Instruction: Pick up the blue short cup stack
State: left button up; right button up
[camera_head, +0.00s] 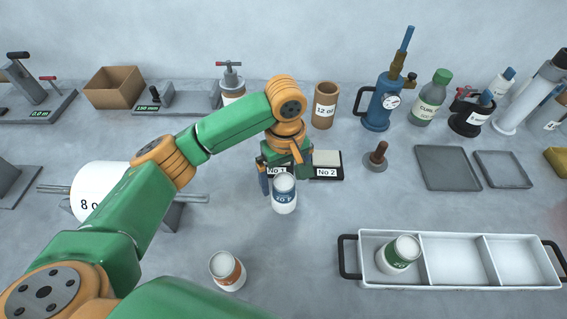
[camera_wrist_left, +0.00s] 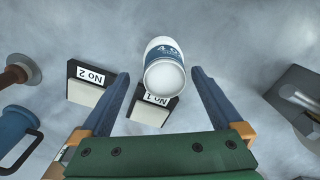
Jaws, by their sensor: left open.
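The blue short cup stack (camera_head: 284,196) is white with a blue label and stands upright on the table, just in front of the No 1 block (camera_head: 276,171). In the left wrist view the stack (camera_wrist_left: 165,72) shows between and slightly beyond the two fingertips. My left gripper (camera_head: 283,183) is open, with one finger to either side of the stack and a gap on both sides. It also shows in the left wrist view (camera_wrist_left: 160,74). My right gripper is not in view.
An orange-labelled cup (camera_head: 227,270) stands front left of the stack. The No 2 block (camera_head: 326,172) and a plunger (camera_head: 377,158) stand right. The table between stack and tray is clear.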

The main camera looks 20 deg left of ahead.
aim_at(284, 197)
pick_arm(q)
jog(key=shift+w+a+f, duration=0.1)
jog(key=shift+w, duration=0.05)
jog(key=f, duration=0.2)
jog(key=s+f, duration=0.1)
jog(key=f, duration=0.1)
jog(key=f+p, duration=0.1)
jog(key=f, duration=0.1)
jog(key=shift+s+d, duration=0.2)
jog(key=shift+s, duration=0.1)
jog(key=shift+w+f, duration=0.2)
jog(key=shift+f, duration=0.05)
jog(key=shift+s+r, duration=0.1)
jog(key=shift+s, duration=0.05)
jog(key=c, duration=1.3)
